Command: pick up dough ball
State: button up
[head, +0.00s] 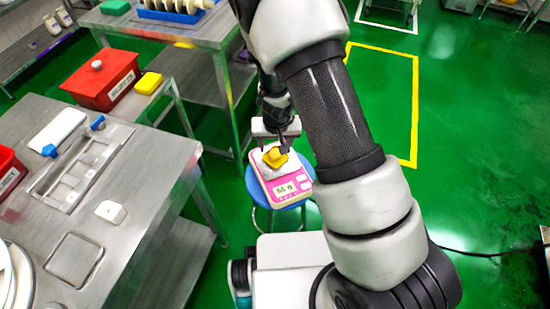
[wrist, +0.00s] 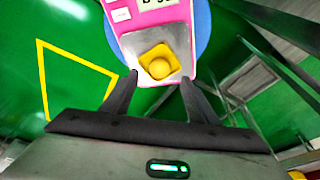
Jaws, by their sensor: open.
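The dough ball (wrist: 160,68) is yellow and round. In the wrist view it sits in a yellow square dish (wrist: 149,56) on a pink and white scale (wrist: 180,25). In the head view the dish (head: 274,157) shows on the scale (head: 290,197), and the ball cannot be made out clearly there. My gripper (wrist: 160,79) is open and empty. In the wrist view its two dark fingers lie on either side of the dish, with the ball between the tips. It shows partly in the head view, over the scale. I cannot tell how high it is above the dish.
The scale stands on a blue stool (head: 263,188). A steel table (head: 140,165) with trays is at the left. Another steel table (head: 165,27) behind holds a blue tray. A red box (head: 103,80) and a yellow block (head: 148,83) are between. Green floor at the right is open.

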aim_at(275, 152)
jog(key=shift+b+x, duration=1.25)
jog(key=shift+x, duration=1.95)
jog(key=shift+r, duration=0.1)
jog(key=shift+c, duration=0.2)
jog(key=c, duration=1.2)
